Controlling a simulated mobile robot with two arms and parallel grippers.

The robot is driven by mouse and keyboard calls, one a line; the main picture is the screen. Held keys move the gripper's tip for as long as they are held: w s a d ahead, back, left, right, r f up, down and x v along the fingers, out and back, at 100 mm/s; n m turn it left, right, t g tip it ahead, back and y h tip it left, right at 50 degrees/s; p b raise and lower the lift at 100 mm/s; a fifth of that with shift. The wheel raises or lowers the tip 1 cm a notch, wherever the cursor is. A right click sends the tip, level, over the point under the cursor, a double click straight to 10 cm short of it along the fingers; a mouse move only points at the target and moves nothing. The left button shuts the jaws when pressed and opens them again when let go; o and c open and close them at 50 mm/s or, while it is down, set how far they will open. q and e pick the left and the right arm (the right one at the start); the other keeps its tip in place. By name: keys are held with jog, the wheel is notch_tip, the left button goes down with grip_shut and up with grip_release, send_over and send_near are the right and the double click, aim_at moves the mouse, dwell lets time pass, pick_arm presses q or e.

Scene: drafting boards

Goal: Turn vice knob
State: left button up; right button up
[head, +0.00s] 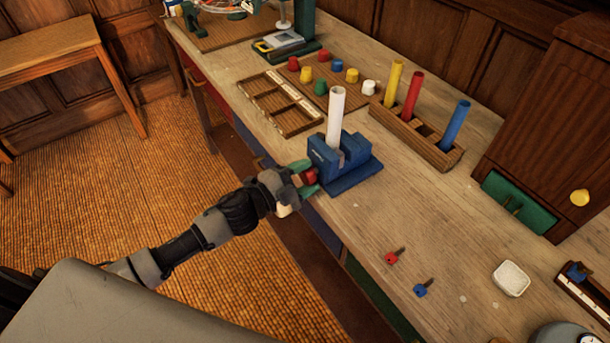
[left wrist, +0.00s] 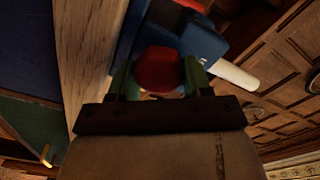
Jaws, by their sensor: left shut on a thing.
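A blue vice (head: 345,158) stands at the front edge of the wooden workbench, with a white tube (head: 335,115) upright in its jaws. Its red knob (head: 309,176) faces the front edge. My left gripper (head: 306,178) is shut on the red knob, with one green finger on each side of it. In the left wrist view the red knob (left wrist: 160,70) sits between the green fingers, and the blue vice body (left wrist: 195,38) is behind it. The white tube (left wrist: 237,77) also shows there. My right gripper is not in view.
The bench (head: 410,205) carries an empty divided wooden tray (head: 283,122), several coloured caps, and a rack (head: 415,135) with yellow, red and blue tubes. Red and blue keys (head: 393,257) and a white dish (head: 510,278) lie nearer the right. A wooden cabinet stands at the right.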

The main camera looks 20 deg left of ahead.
pick_arm(q)
jog(key=o, duration=0.9)
jog(key=shift+b+v, duration=1.25)
jog(key=shift+v, duration=4.2)
jog(key=shift+f, duration=0.1)
